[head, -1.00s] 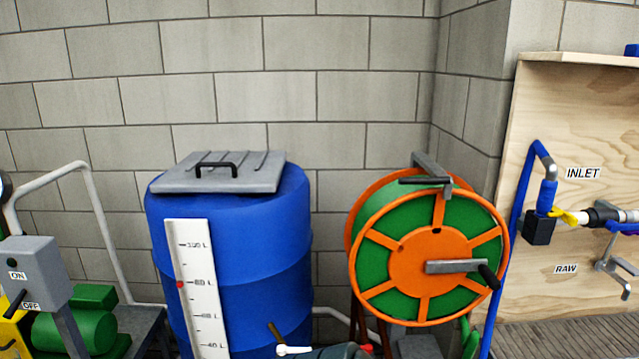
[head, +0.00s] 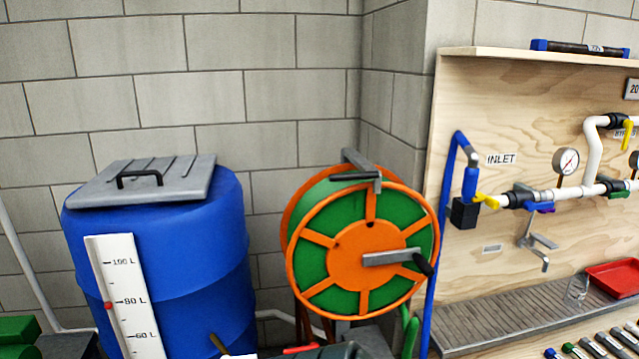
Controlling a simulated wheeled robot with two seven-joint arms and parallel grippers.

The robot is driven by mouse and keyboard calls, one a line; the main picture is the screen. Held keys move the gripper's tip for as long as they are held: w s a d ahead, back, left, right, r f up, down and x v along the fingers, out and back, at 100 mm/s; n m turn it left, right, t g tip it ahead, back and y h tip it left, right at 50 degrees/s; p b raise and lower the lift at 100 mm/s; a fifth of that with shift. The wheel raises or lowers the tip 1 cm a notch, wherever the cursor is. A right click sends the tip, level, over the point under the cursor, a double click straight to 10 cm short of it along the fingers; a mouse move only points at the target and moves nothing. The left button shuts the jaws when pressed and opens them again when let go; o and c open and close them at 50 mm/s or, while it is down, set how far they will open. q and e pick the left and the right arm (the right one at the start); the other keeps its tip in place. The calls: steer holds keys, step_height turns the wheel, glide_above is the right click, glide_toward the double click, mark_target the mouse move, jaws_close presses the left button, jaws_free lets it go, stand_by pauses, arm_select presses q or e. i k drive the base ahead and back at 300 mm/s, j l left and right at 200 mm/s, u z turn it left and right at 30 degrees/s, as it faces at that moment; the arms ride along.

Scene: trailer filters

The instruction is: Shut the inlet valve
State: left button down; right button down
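The INLET label (head: 501,159) is on the plywood board at the right. Below it, the yellow lever of the inlet valve (head: 487,201) sits between a black block (head: 464,213) and the white pipe. The lever appears to lie roughly along the pipe, but it is small and its exact setting is hard to tell. A blue hose (head: 446,190) bends over at the top and comes down to this fitting. Neither of my grippers shows in the head view.
A blue barrel (head: 205,245) with a grey lid and an orange-green hose reel (head: 335,250) stand left of the board (head: 530,90). A pressure gauge (head: 566,161), another yellow lever (head: 628,134), a grey slatted tray (head: 480,325) and a red tray (head: 612,279) are at the right.

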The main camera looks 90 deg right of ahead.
mark_target(529, 206)
steer(key=z, duration=3.95)
